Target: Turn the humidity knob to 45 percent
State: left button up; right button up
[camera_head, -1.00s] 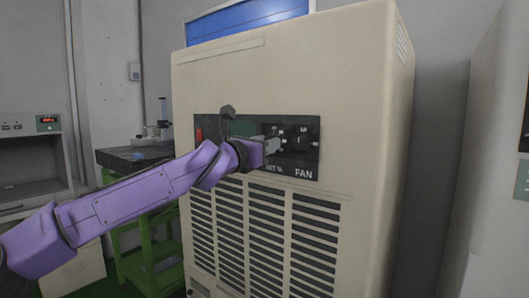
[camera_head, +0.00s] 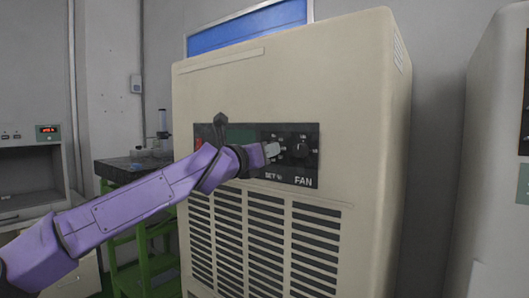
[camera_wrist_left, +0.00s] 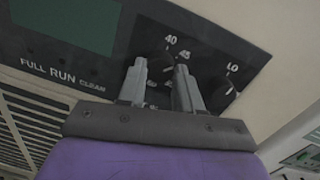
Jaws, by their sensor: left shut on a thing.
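The humidity knob (camera_wrist_left: 157,66) is dark and sits on the black control panel (camera_head: 240,132) of the cream cabinet, above the "SET %" label. In the left wrist view, the numbers 40 and 45 are printed by its upper edge. My left gripper (camera_wrist_left: 160,72) has one finger on each side of this knob and is shut on it; it also shows in the head view (camera_head: 272,150). The fingers hide much of the knob, and I cannot read its pointer clearly. My right gripper is not in view.
The fan knob (camera_head: 300,148) is close to the right of my left gripper. A red switch (camera_head: 198,144) and a dark green display (camera_head: 242,135) are on the panel's left part. Vent slots (camera_head: 262,240) lie below. A green-legged table (camera_head: 150,255) stands at the left.

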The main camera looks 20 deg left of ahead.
pick_arm(q)
jog(key=o, duration=1)
jog(key=shift+o, duration=0.2)
jog(key=b+v, duration=0.3)
jog(key=v, duration=0.7)
jog(key=shift+s, duration=0.25)
